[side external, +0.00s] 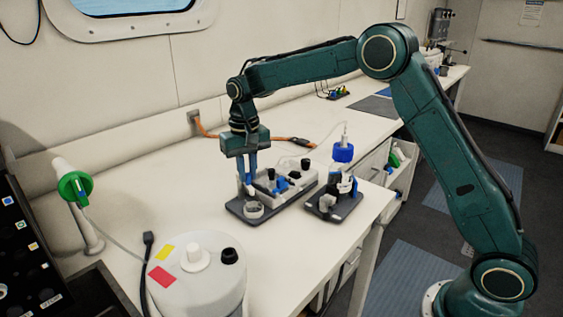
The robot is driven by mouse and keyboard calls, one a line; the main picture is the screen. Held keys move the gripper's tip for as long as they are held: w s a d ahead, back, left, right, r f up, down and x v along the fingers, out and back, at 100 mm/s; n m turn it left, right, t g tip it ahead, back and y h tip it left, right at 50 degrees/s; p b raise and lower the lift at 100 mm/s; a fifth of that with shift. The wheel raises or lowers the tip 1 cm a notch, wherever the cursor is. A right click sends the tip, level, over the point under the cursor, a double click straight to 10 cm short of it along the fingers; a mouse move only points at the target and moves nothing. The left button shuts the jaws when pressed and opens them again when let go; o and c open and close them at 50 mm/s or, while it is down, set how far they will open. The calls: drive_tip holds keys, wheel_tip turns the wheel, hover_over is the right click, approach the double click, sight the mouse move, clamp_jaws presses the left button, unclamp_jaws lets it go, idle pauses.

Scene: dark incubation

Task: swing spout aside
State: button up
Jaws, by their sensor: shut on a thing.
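My gripper (249,180) points straight down at the left end of a white device, its blue fingers shut on a small pale part that looks like the spout. The fingers hide most of that part, so its shape and direction cannot be made out. The white device (292,186) has black and blue knobs on top and stands on a dark base plate (234,208). A short white ring or cup (254,211) sits on the plate just below the fingertips.
A blue-capped bottle (343,154) stands in a dark holder (332,206) right of the device. A white drum (197,275) is in front, and a green-fitted white pipe (77,187) is at left. An orange cable (245,135) runs behind. The white bench between is clear.

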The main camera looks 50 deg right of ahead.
drive_tip(key=shift+w+a+m, duration=0.25)
drive_tip(key=shift+a+m, duration=0.3)
drive_tip(key=shift+m, duration=0.65)
drive_tip(key=shift+w+a+m, duration=0.2)
drive_tip(key=shift+a+m, duration=0.05)
drive_tip(key=shift+m, duration=0.45)
drive_tip(key=shift+w+a+m, duration=0.2)
drive_tip(key=shift+m, duration=0.5)
drive_tip(key=shift+w+a+m, duration=0.2)
drive_tip(key=shift+w+m, duration=0.05)
drive_tip(key=shift+m, duration=0.45)
drive_tip(key=shift+w+a+m, duration=0.2)
drive_tip(key=shift+w+m, duration=0.05)
drive_tip(key=shift+m, duration=0.45)
